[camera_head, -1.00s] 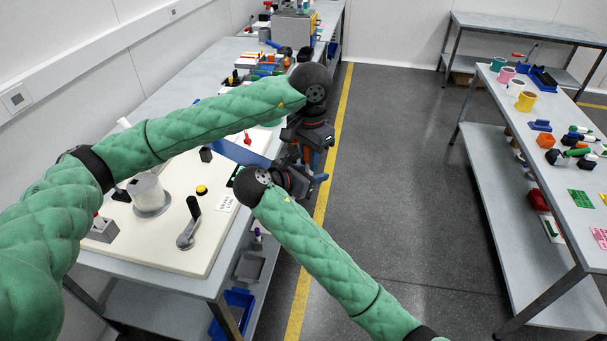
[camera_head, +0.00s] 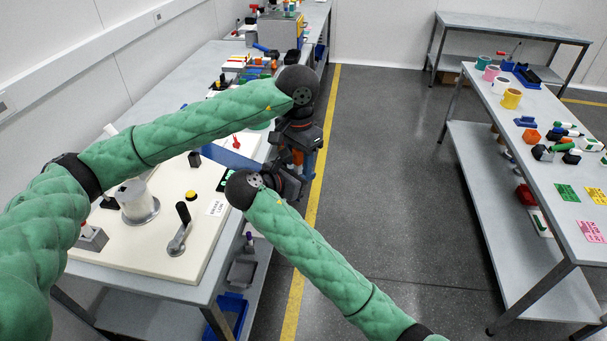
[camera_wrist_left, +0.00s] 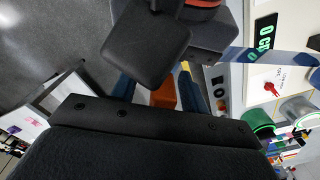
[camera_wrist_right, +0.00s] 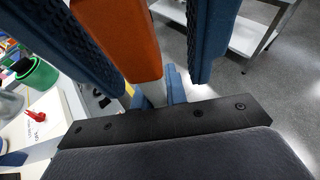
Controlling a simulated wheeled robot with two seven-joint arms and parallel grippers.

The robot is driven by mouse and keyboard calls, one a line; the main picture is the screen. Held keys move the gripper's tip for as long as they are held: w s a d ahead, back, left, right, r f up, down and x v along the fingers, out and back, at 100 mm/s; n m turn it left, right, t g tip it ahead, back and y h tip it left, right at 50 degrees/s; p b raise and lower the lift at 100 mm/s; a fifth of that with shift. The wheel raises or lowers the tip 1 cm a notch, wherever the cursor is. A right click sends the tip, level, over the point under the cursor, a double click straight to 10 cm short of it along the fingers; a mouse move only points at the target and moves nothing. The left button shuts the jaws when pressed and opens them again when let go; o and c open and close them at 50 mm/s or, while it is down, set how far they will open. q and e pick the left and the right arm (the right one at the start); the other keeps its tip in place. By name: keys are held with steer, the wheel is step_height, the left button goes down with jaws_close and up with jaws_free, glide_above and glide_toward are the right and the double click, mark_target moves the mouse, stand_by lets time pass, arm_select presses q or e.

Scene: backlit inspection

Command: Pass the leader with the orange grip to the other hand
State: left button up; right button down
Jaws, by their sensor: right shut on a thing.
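My right gripper (camera_head: 290,181) is shut on the leader, coming from below. My left gripper (camera_head: 308,163) points down from above. Its blue fingers stand open on either side of the orange grip (camera_wrist_left: 163,95) in the left wrist view, with a gap showing. The right wrist view also shows the orange grip (camera_wrist_right: 128,40) between large ridged blue fingers, clear of the one on the right.
The left bench (camera_head: 150,262) carries a cream board with a metal cylinder (camera_head: 136,203), a black-handled lever (camera_head: 181,228) and a yellow button. A right table (camera_head: 540,190) holds mugs, tools and coloured cards. The floor between them is clear.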

arm_select(q)
steer(key=shift+r, duration=0.15)
step_height(320, 180, up, 12)
steer(key=shift+f, duration=0.15)
stand_by(0.3)
